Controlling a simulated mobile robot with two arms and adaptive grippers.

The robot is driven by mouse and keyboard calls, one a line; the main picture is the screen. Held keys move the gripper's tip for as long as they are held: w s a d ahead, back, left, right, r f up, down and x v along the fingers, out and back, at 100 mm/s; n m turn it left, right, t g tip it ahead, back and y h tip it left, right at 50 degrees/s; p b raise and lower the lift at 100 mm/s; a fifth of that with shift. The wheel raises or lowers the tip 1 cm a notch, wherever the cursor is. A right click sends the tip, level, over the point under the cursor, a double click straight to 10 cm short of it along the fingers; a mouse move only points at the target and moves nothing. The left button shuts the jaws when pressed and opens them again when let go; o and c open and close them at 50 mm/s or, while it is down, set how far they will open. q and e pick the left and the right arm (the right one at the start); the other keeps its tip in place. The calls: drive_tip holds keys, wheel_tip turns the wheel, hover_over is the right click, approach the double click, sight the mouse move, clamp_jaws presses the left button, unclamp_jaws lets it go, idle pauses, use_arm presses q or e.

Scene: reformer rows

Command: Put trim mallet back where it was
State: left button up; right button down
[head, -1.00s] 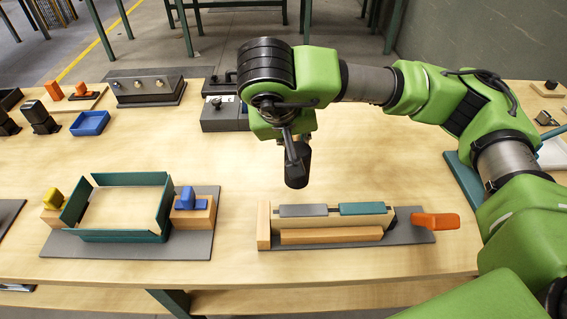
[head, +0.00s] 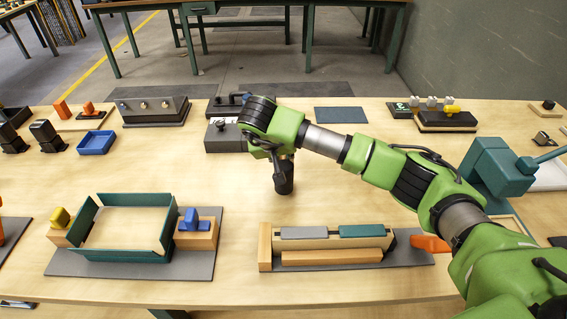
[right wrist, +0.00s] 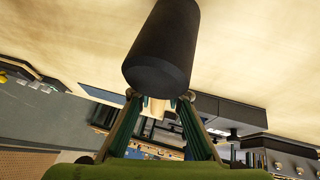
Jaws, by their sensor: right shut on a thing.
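The trim mallet has a dark cylindrical head (head: 284,178), which hangs below my right gripper (head: 272,153) in the head view. It is over the bare table, behind the clamped-bar fixture. In the right wrist view the black mallet head (right wrist: 162,48) fills the upper middle, just beyond the fingers of my right gripper (right wrist: 160,98), which are shut on the mallet. I cannot tell whether the mallet head touches the table. My left gripper is not in view.
An empty dark mat (head: 341,115) lies at the back. A dark box (head: 224,137) stands behind my wrist. The bar fixture (head: 334,257) and a teal frame (head: 110,254) stand in front. A teal machine (head: 497,165) is at right.

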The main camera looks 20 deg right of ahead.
drive_tip(key=shift+f, duration=0.9)
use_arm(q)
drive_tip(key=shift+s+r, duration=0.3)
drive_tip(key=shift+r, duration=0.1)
use_arm(e)
drive_tip(key=shift+f, duration=0.1)
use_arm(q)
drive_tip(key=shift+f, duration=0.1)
use_arm(e)
drive_tip(key=c, duration=2.4)
unclamp_jaws()
drive_tip(key=shift+f, duration=0.2)
drive_tip(key=o, duration=0.5)
drive_tip(key=shift+r, duration=0.15)
